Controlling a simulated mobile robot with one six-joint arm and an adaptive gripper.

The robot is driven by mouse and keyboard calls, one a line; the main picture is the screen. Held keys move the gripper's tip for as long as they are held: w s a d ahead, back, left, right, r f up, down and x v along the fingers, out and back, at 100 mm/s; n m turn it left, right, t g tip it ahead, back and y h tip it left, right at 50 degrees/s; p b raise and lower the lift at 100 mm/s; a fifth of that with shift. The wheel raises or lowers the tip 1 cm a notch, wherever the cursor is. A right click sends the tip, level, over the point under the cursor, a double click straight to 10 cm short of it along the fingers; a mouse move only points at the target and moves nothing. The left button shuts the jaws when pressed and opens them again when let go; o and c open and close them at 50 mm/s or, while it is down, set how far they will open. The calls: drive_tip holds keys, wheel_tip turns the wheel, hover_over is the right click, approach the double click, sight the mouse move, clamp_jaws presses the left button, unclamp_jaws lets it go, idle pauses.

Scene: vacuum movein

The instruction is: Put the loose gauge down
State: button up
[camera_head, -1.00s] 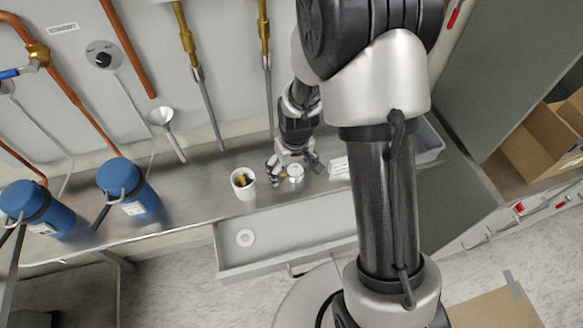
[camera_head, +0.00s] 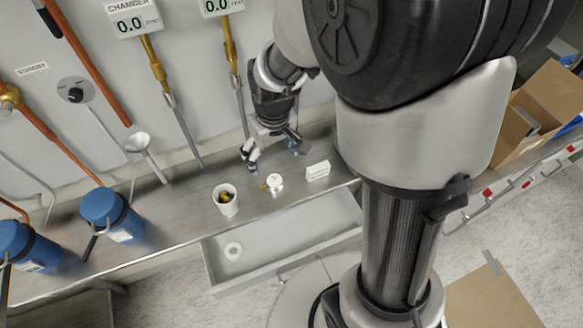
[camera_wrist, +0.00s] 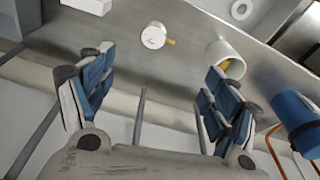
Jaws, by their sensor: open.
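The loose gauge (camera_head: 274,182) is a small round white-faced dial with a brass stem. It lies face up on the steel bench, between a white cup and a small white card. In the wrist view the gauge (camera_wrist: 154,36) lies beyond my fingertips, with its stem pointing right toward the cup. My gripper (camera_head: 272,152) is open and empty, behind and above the gauge, with clear space between them. In the wrist view its blue-padded fingers (camera_wrist: 160,95) are spread wide with nothing between them.
The white cup (camera_head: 226,199) holds brass pieces. The white card (camera_head: 317,171) stands right of the gauge. Below the bench edge is an open drawer (camera_head: 290,240) with a white ring (camera_head: 233,251) in it. Blue flasks (camera_head: 112,214) stand left.

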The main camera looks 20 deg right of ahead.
drive_tip(key=s+r+m+t, duration=0.2)
drive_tip(key=s+r+t, duration=0.1)
drive_tip(key=s+r, duration=1.2)
drive_tip(key=s, duration=0.3)
drive_tip(key=shift+s+d+r, duration=0.3)
drive_tip(key=shift+s+r, duration=0.05)
drive_tip(key=shift+s, duration=0.05)
